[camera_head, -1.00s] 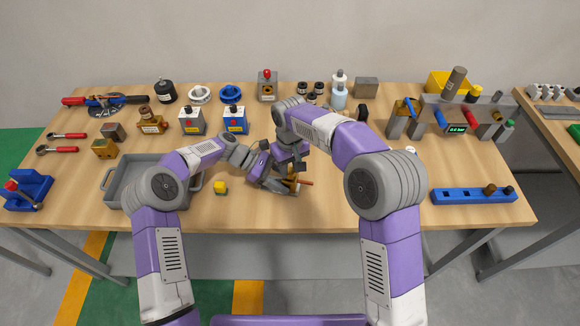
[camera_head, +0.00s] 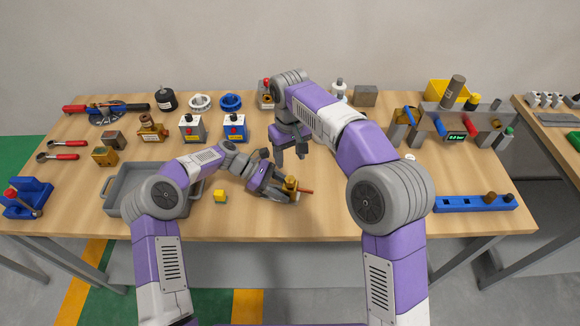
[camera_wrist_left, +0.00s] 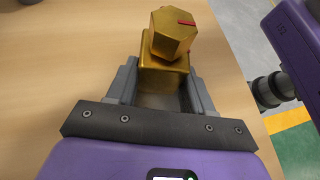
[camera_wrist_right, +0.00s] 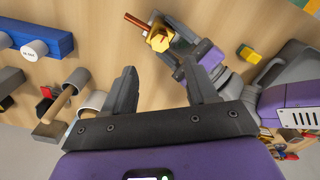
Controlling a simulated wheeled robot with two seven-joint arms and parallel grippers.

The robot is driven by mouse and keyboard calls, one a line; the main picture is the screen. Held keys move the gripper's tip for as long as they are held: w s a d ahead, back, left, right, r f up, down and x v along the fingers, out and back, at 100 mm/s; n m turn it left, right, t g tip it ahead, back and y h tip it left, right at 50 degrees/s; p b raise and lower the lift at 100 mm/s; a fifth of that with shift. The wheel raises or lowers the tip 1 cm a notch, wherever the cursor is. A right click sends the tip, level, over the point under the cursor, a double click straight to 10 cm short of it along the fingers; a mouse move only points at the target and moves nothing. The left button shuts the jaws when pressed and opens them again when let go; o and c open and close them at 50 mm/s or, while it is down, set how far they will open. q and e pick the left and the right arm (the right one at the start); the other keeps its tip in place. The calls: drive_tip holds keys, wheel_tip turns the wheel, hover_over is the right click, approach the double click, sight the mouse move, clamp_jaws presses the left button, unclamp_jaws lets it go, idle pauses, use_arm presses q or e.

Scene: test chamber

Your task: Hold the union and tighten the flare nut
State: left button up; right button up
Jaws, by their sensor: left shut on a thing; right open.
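The brass union (camera_wrist_left: 163,75) is a blocky body clamped between the fingers of my left gripper (camera_head: 284,191), a little above the table near its front edge. A brass hex nut (camera_wrist_left: 175,33) with a red mark sits on the union; I take it to be the flare nut. In the right wrist view the brass hex (camera_wrist_right: 158,42) shows with a copper tube (camera_wrist_right: 136,24) sticking out beside it. My right gripper (camera_wrist_right: 160,80) is open and empty. In the head view it (camera_head: 290,153) hangs behind and above the union, apart from it.
A grey tray (camera_head: 113,196) stands left of my left gripper, with a small yellow block (camera_head: 220,196) beside it. A blue rail (camera_head: 470,203) lies at the right front, and a test rig with a display (camera_head: 455,135) stands behind it. Valves and fittings line the back.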

drive_tip(key=shift+r, duration=1.45)
use_arm(q)
drive_tip(key=o, duration=1)
drive_tip(key=shift+o, duration=0.2)
drive_tip(key=shift+a, duration=0.15)
